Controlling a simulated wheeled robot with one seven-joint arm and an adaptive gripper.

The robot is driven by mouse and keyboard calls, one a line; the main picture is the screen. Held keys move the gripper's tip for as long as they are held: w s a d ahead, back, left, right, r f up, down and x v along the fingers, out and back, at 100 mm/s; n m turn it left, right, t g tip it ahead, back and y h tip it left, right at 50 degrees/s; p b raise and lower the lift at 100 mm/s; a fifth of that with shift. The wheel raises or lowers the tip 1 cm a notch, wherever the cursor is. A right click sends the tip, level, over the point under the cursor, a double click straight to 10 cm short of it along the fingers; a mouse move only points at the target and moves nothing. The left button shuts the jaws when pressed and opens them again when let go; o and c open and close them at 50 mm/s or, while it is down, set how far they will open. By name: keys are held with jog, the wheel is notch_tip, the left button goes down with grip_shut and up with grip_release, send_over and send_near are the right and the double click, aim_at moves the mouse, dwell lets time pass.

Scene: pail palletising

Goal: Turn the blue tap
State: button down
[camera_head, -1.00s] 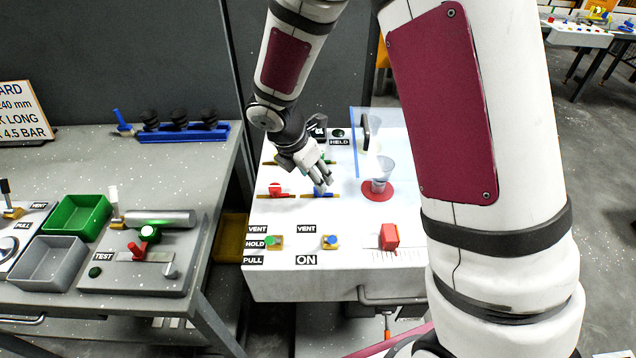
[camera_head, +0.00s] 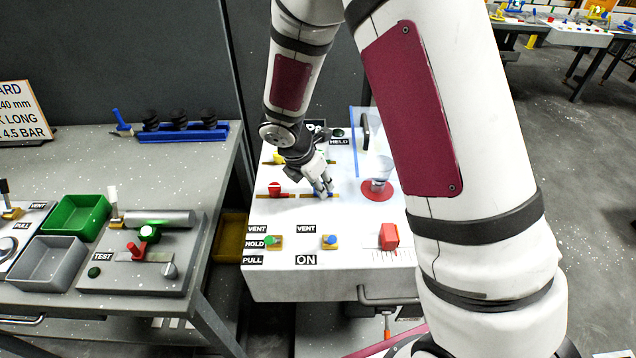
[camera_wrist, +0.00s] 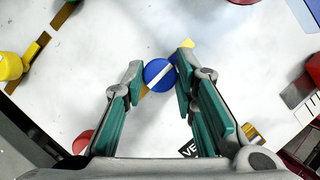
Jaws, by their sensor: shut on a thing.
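The blue tap (camera_wrist: 160,75) is a round blue knob with a white stripe, on a brass-coloured pipe on the white bench. In the wrist view it sits between the two fingertips of my gripper (camera_wrist: 159,78), which is shut on it. In the head view my gripper (camera_head: 322,190) reaches down to the bench top, and its fingers hide most of the blue tap (camera_head: 318,194).
A red tap (camera_head: 275,188) stands just left on the same row, and a yellow one (camera_head: 279,158) behind. A clear cup (camera_head: 380,172) on a red disc (camera_head: 377,190) is to the right. A red block (camera_head: 389,236) and small valves (camera_head: 329,241) are nearer the front.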

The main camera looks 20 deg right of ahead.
jog(key=shift+m, duration=0.4)
jog(key=m, duration=0.2)
jog(key=m+g+b, duration=0.1)
jog(key=shift+w+f+m+g, duration=0.1)
jog(key=shift+w+m+g, duration=0.1)
jog(key=shift+m+g, duration=0.15)
jog(key=m+g+b, duration=0.1)
jog(key=m, duration=0.3)
jog(key=shift+m+g, duration=0.25)
jog(key=shift+g, duration=0.1)
jog(key=m, duration=0.2)
jog(key=m+g+b, duration=0.1)
jog(key=m, duration=0.1)
jog(key=shift+w+m+g+y, duration=0.15)
jog(key=shift+m+g+y, duration=0.15)
jog(key=m+g+y+b, duration=0.1)
jog(key=m, duration=0.3)
jog(key=shift+d, duration=0.1)
jog(key=shift+m, duration=0.3)
jog(key=c, duration=1.3)
grip_release()
